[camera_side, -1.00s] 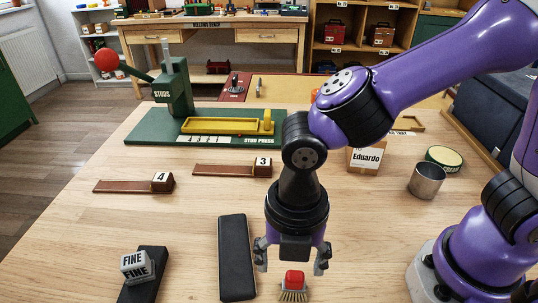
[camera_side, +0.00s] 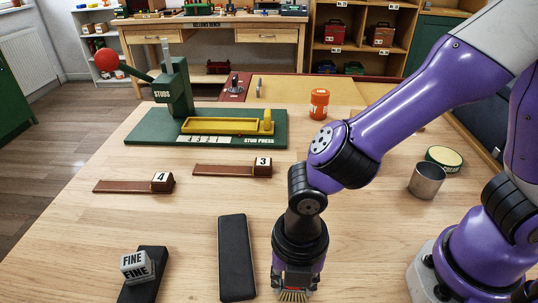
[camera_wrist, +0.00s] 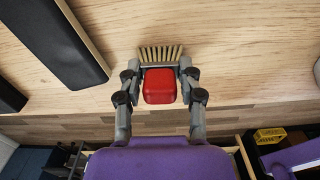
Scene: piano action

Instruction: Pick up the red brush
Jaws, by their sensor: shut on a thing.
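The red brush has a red block handle and pale tan bristles. In the wrist view the red brush (camera_wrist: 160,86) sits between the two fingers of my gripper (camera_wrist: 160,80), with its bristles pointing away from the palm. My gripper is shut on it, one finger at each side. In the side view my gripper (camera_side: 296,287) is low at the front of the table, and the bristles of the brush (camera_side: 293,296) show below it. The red part is mostly hidden there. I cannot tell whether the bristles touch the table.
A long black pad (camera_side: 236,258) lies just left of my gripper. A grey FINE block (camera_side: 137,267) sits on another black pad further left. A metal cup (camera_side: 426,181) and a round tin (camera_side: 444,159) stand to the right. The green stud press (camera_side: 175,95) is behind.

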